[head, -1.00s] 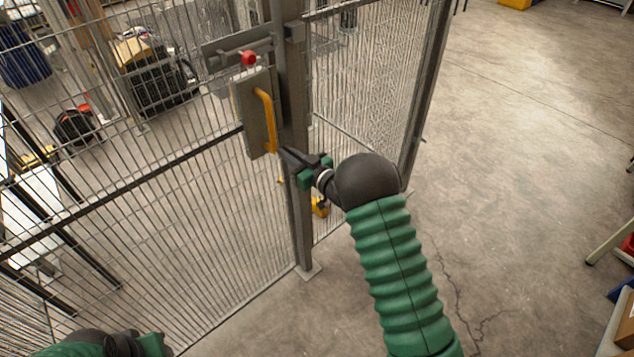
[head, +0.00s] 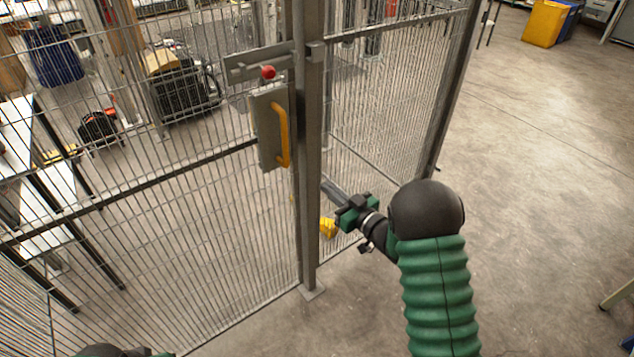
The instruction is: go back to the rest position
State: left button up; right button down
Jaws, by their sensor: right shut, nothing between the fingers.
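My right gripper (head: 332,190) is shut and empty.
A grey post (head: 308,230) stands between the gate mesh and another mesh panel (head: 385,110). A small yellow object (head: 327,227) shows low behind my right gripper. Open concrete floor (head: 540,150) lies to the right, with a yellow bin (head: 546,25) far back.

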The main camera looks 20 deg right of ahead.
pick_arm(q)
jog(key=r+p, duration=0.1)
jog(key=d+r+p, duration=0.1)
jog(key=r, duration=0.1)
jog(key=shift+s+p, duration=0.2)
jog(key=shift+p, duration=0.15)
pick_arm(e)
jog(key=s+a+f+m+g+h, duration=0.1)
jog(key=s+g, duration=0.6)
jog(key=s, duration=0.8)
jog(key=s+a+f+m+g+h, duration=0.2)
jog(key=s+a+f+g+h, duration=0.2)
jog(key=s, duration=1.1)
jog(key=a+g, duration=0.1)
jog(key=g, duration=0.2)
jog(key=shift+a+m+h, duration=0.15)
jog(key=shift+m+h, duration=0.15)
jog(key=shift+h, duration=0.1)
pick_arm(q)
jog(key=shift+a, duration=0.3)
pick_arm(e)
jog(key=shift+a+r, duration=0.1)
jog(key=shift+a, duration=0.2)
